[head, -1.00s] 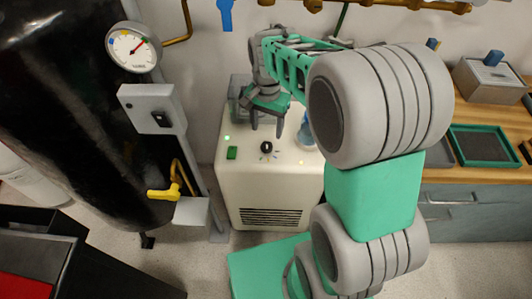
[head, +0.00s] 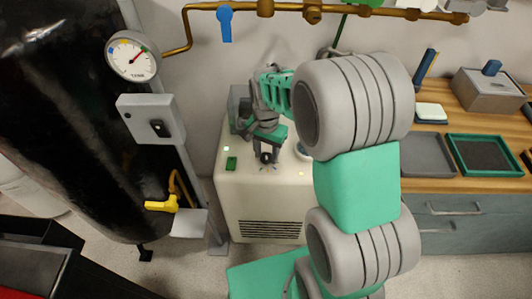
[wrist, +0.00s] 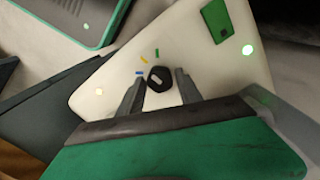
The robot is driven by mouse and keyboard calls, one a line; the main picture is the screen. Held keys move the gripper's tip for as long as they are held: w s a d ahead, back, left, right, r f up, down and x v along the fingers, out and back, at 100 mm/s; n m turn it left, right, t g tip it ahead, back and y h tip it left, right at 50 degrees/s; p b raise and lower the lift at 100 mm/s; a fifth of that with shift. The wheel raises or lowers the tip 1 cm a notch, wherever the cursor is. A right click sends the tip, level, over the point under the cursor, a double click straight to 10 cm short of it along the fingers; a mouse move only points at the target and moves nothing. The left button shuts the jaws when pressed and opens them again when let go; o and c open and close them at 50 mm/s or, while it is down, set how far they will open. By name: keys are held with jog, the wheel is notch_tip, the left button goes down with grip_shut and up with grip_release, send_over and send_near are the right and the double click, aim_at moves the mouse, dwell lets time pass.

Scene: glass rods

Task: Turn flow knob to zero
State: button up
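The black flow knob (head: 266,158) sits on the top of a cream cabinet (head: 290,190). In the wrist view the knob (wrist: 158,79) has a pale mark on it, with blue, yellow and green ticks beside it. My gripper (head: 267,161) is over the cabinet top with its fingers pointing down at the knob. In the wrist view my gripper (wrist: 160,82) is open, with one finger on each side of the knob. A narrow gap seems to show between each finger and the knob; I cannot tell about contact lower down.
A green rocker switch (head: 231,163) and lit lamps are on the cabinet top. A black tank with a dial gauge (head: 133,56), a switch box (head: 152,118) and a yellow valve handle (head: 161,204) stand at left. A wooden bench (head: 440,185) with trays is at right.

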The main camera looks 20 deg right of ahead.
grip_shut()
jog(key=shift+n, duration=0.3)
jog(key=n+p, duration=0.1)
jog(key=n, duration=0.1)
jog(key=shift+r+n+p, duration=0.1)
jog(key=shift+n+p, duration=0.2)
jog(key=shift+n, duration=0.1)
jog(key=n+p, duration=0.1)
jog(key=n, duration=0.3)
jog(key=n+p, duration=0.1)
jog(key=n, duration=0.3)
jog(key=shift+n+p, duration=0.35)
jog(key=shift+n, duration=0.05)
jog(key=shift+n+p, duration=0.4)
jog(key=shift+n, duration=1.5)
